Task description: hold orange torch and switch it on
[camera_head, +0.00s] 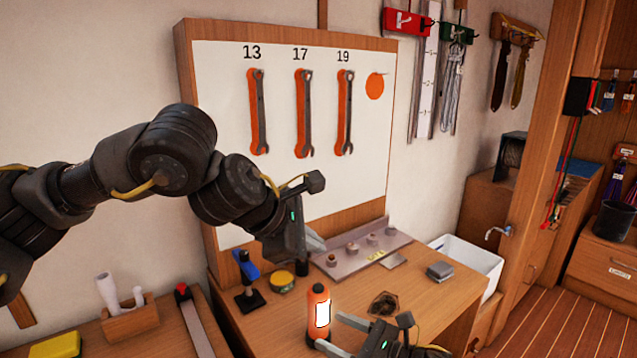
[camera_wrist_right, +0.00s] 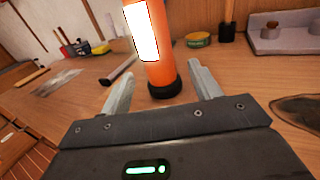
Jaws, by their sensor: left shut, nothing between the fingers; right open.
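The orange torch (camera_head: 311,318) stands upright on the wooden workbench, with a bright white panel on its side and a dark base. It also shows in the right wrist view (camera_wrist_right: 163,72), just beyond and between the fingertips. My right gripper (camera_head: 330,331) is open around the near side of the torch; its fingers also show in the right wrist view (camera_wrist_right: 158,88). Whether they touch the torch I cannot tell. My left gripper (camera_head: 312,246) is shut and empty, above the bench and higher than the torch.
A blue-handled tool (camera_head: 247,272) and a yellow-green tin (camera_head: 282,282) stand left of the torch. A wrench board (camera_head: 220,205) stands behind.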

